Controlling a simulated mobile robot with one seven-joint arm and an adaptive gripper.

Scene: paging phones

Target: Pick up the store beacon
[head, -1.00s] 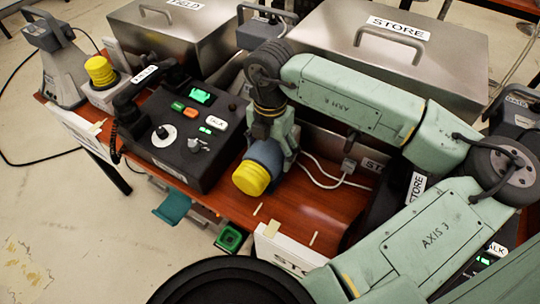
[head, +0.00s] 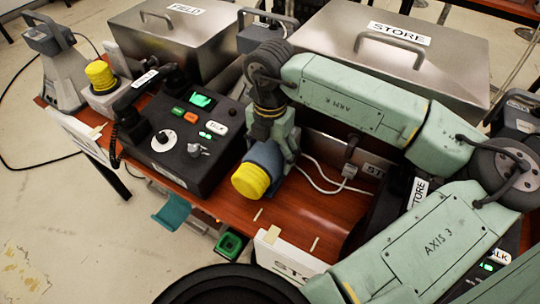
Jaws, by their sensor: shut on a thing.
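The store beacon (head: 252,181) has a yellow ribbed cap and a blue-grey body. It is tilted, with its cap toward the camera, over the middle of the red-brown table. My gripper (head: 280,158) is at the end of the green arm and is shut on the beacon's body. The fingertips are partly hidden behind the beacon and the wrist. I cannot tell whether the beacon touches the table.
A black phone console (head: 178,150) with lit buttons stands close on the left. Another yellow-capped beacon (head: 101,75) stands farther left. Steel boxes labelled FIELD (head: 160,40) and STORE (head: 450,70) stand behind. A white cable (head: 325,185) lies right of the gripper.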

